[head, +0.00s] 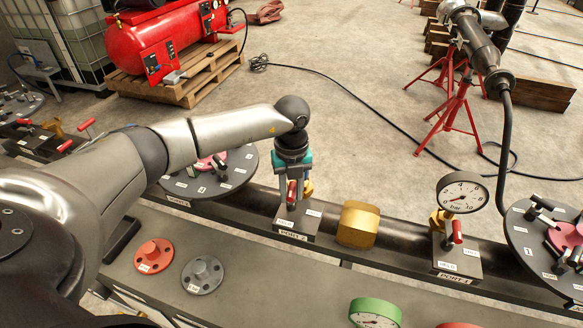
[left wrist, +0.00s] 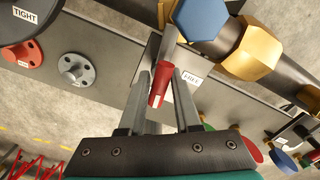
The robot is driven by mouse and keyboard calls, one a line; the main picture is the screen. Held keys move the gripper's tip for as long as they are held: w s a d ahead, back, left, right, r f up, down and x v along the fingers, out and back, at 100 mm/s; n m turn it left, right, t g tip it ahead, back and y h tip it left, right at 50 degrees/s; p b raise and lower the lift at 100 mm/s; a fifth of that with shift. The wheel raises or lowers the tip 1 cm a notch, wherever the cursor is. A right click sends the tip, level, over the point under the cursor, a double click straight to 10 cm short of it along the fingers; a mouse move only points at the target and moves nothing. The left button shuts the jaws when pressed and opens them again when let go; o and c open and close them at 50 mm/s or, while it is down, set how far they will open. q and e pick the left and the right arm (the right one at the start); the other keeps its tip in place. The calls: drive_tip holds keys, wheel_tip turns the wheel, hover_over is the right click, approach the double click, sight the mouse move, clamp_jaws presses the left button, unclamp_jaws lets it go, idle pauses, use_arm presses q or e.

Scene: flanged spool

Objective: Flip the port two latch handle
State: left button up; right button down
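The port two latch handle is a short red lever (head: 291,192) on a dark block labelled PORT 2 (head: 293,236), on the black pipe. My left gripper (head: 289,188) hangs over this block with its fingers pointing down at the lever. In the left wrist view the red handle (left wrist: 159,84) lies between the two fingers of my left gripper (left wrist: 161,82). The fingers are apart, and a gap shows beside the handle. Whether a finger touches it I cannot tell. The handle's grey stem runs up to the block, beside a white label (left wrist: 191,80). My right gripper is not in view.
A brass hex fitting (head: 358,225) sits on the pipe just right of the block. Farther right are a pressure gauge (head: 462,192) and the PORT 1 block (head: 456,262). Red (head: 154,256) and grey (head: 202,275) flanges lie on the bench in front.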

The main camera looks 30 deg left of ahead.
sight(291, 189)
use_arm(q)
drive_tip(key=n, duration=0.7)
drive_tip(key=shift+p, duration=0.35)
drive_tip(key=n+p, duration=0.2)
drive_tip(key=n, duration=0.1)
drive_tip(key=n+p, duration=0.5)
drive_tip(key=n, duration=0.1)
drive_tip(key=shift+r, duration=0.25)
drive_tip(key=shift+f+m, duration=0.2)
drive_tip(key=shift+m, duration=0.8)
drive_tip(key=shift+r+m+p, duration=0.25)
drive_tip(key=shift+m+p, duration=0.05)
drive_tip(key=shift+m, duration=0.1)
wheel_tip(291, 189, up, 6)
drive_tip(key=p, duration=0.6)
drive_tip(key=shift+r+p, duration=0.2)
drive_tip(key=shift+p, duration=0.1)
